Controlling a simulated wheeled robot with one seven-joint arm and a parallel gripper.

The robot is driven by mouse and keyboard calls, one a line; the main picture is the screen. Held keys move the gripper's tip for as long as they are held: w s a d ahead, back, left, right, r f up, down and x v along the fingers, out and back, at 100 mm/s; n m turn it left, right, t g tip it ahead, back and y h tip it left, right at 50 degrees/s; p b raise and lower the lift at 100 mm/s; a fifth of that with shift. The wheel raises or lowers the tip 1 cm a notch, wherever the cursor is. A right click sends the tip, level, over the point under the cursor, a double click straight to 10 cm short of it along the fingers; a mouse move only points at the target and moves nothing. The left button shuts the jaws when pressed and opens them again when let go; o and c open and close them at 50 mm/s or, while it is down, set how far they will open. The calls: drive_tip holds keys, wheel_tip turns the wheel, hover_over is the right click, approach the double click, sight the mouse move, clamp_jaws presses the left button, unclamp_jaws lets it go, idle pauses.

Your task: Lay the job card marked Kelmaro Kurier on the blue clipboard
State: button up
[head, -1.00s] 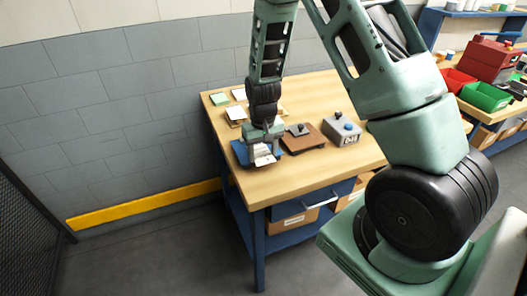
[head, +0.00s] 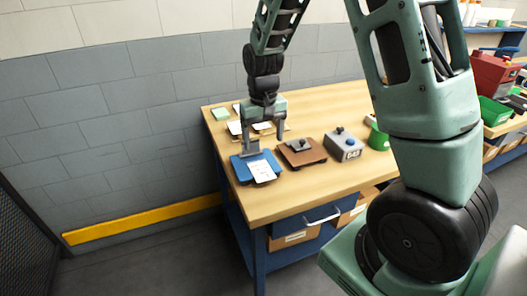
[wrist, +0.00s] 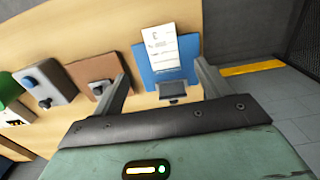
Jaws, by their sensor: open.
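A white job card (head: 261,170) lies on the blue clipboard (head: 241,166) near the front left of the bench. The wrist view shows the card (wrist: 160,48) with print too small to read, on the end of the clipboard (wrist: 150,72) away from its dark clip (wrist: 172,90). One end of the card seems to reach past the clipboard's edge there. My gripper (head: 266,140) is open and empty, above and behind the clipboard. In the wrist view its fingers (wrist: 160,80) stand apart, with nothing between them.
Right of the clipboard are a brown board with a dark knob (head: 302,152) and a grey box with a blue button (head: 343,145). A green container (head: 378,138) stands further right. Several small card stacks (head: 220,114) lie at the back left. The bench front is clear.

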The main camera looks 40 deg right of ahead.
drive_tip(key=s+a+r+n+y, duration=0.1)
drive_tip(key=s+a+r+n, duration=0.3)
drive_tip(key=a, duration=0.5)
drive_tip(key=s+a+r+n, duration=0.1)
drive_tip(key=s+a, duration=0.4)
drive_tip(key=a, duration=0.3)
drive_tip(key=s+a+r+n, duration=0.1)
drive_tip(key=s+a+n, duration=0.2)
drive_tip(key=s, duration=0.4)
drive_tip(key=s+a+n, duration=0.3)
drive_tip(key=s+a, duration=0.1)
drive_tip(key=s, duration=0.4)
drive_tip(key=shift+s+a+r, duration=0.15)
drive_tip(key=shift+a+r, duration=0.05)
drive_tip(key=shift+r, duration=0.15)
